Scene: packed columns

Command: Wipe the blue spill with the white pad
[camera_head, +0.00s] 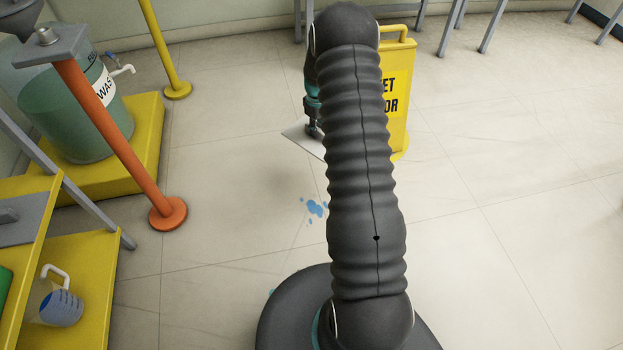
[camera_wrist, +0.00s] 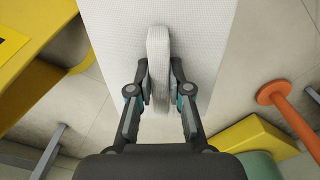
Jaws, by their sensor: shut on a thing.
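The blue spill (camera_head: 315,207) is a few small splashes on the pale tile floor, just left of my arm in the head view. The white pad (camera_head: 299,134) shows in part beyond the spill, low over the floor; my arm hides the rest of it. In the wrist view the white pad (camera_wrist: 205,45) is a broad textured sheet with a raised grip (camera_wrist: 158,60) in its middle. My gripper (camera_wrist: 160,85) is shut on this grip, one finger on each side. I cannot tell whether the pad touches the floor.
A yellow wet floor sign (camera_head: 398,95) stands behind my arm. At left are an orange post (camera_head: 115,140), a yellow platform with a green tank (camera_head: 75,115), and a yellow shelf with a jug (camera_head: 62,307). A yellow post (camera_head: 165,50) stands farther back.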

